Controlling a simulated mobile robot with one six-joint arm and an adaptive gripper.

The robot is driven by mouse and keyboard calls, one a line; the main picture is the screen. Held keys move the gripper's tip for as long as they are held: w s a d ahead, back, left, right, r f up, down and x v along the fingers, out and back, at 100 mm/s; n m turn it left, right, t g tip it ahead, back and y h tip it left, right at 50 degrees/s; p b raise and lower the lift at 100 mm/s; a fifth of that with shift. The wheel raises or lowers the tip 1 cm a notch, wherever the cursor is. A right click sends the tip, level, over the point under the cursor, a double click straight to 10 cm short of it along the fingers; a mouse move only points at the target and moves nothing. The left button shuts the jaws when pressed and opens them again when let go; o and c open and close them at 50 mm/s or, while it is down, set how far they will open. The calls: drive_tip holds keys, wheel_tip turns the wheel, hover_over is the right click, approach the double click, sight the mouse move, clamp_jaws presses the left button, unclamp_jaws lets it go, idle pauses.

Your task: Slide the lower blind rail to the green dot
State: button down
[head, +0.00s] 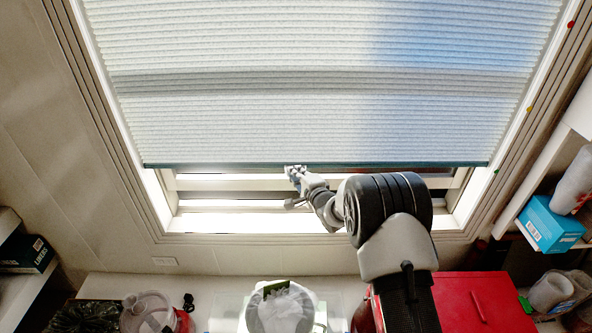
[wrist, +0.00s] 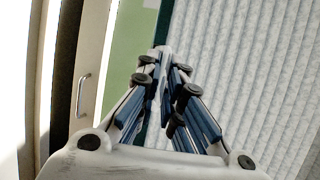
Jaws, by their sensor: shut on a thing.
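The pale pleated blind (head: 300,110) hangs over most of the window, and its dark teal lower rail (head: 400,164) runs level across the opening. My gripper (head: 295,172) is shut on the rail, left of its middle. In the wrist view my gripper's fingertips (wrist: 162,52) close together at the rail (wrist: 163,22), with the pleats (wrist: 260,60) to the right. On the right window frame are a red dot (head: 571,24) high up and a yellow dot (head: 529,109) lower.
Below the rail the window sill (head: 250,222) is bare. A counter under it holds a red box (head: 480,302), a bin with a white bag (head: 280,312) and a clear jar (head: 147,312). Shelves with a blue box (head: 550,226) stand at the right.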

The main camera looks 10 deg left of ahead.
drive_tip(key=shift+f, duration=0.4)
drive_tip(key=c, duration=1.8)
unclamp_jaws()
drive_tip(key=shift+r, duration=0.1)
drive_tip(key=v, duration=1.2)
